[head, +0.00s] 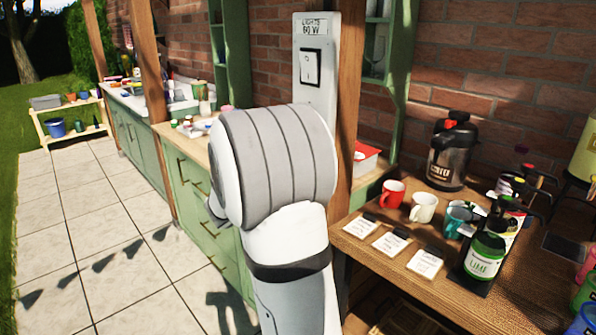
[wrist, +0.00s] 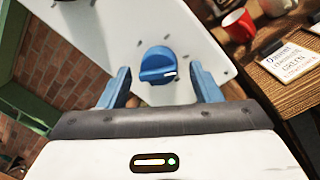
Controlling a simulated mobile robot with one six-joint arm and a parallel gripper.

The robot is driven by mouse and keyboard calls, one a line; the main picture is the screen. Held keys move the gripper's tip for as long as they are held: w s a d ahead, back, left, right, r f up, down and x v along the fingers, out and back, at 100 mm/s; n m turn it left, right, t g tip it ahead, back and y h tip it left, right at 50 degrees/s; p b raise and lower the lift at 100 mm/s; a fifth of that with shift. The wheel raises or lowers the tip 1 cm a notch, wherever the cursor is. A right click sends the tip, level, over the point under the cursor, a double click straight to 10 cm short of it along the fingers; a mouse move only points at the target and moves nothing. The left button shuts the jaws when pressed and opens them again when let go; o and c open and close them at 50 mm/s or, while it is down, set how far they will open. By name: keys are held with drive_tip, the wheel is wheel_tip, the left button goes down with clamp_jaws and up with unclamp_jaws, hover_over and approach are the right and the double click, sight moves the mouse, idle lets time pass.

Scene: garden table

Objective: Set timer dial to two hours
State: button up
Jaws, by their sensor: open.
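The timer dial (wrist: 157,64) is a round blue knob with a raised grip bar on a white panel (wrist: 100,25). A short white mark shows at the right end of the bar, which lies nearly level in the wrist view. My gripper (wrist: 160,72) is open, with one blue finger on each side of the dial and visible gaps to both; I cannot tell how far the tips are from the panel. In the head view the panel (head: 318,90) stands on a wooden post, and my arm hides the dial and the gripper. Any hour markings are not readable.
To the right, a wooden table (head: 370,262) holds a red mug (head: 391,194), a white mug (head: 423,207), cards, bottles and a black flask (head: 452,152). Green cabinets (head: 190,190) stand behind my arm.

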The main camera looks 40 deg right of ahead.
drive_tip(key=a, duration=0.7)
drive_tip(key=shift+s+a+f, duration=0.3)
drive_tip(key=shift+s+a, duration=0.1)
drive_tip(key=shift+s, duration=0.05)
drive_tip(key=s+a+f+m+g+y+p, duration=0.2)
drive_tip(key=s+a+m+y, duration=0.15)
drive_tip(key=s, duration=0.25)
drive_tip(key=s+a+f+m+g+y+p, duration=0.1)
drive_tip(key=s+a+f+m+y, duration=0.1)
drive_tip(key=s+y, duration=0.4)
drive_tip(key=s+a+f+m+t+y+p, duration=0.1)
drive_tip(key=s+a+m+y+p, duration=0.1)
drive_tip(key=a, duration=0.6)
drive_tip(key=s+m+y, duration=0.1)
drive_tip(key=s+y, duration=0.1)
drive_tip(key=s, duration=0.1)
drive_tip(key=shift+s+a+f, duration=0.25)
drive_tip(key=shift+s+a, duration=0.1)
drive_tip(key=a+m+y, duration=0.1)
drive_tip(key=a, duration=0.1)
drive_tip(key=s+a+m+t+y+p, duration=0.1)
drive_tip(key=a+y, duration=0.1)
drive_tip(key=a, duration=0.1)
drive_tip(key=a+r+m+t+y, duration=0.1)
drive_tip(key=a+y, duration=0.1)
drive_tip(key=shift+s+a, duration=0.15)
drive_tip(key=shift+a, duration=0.25)
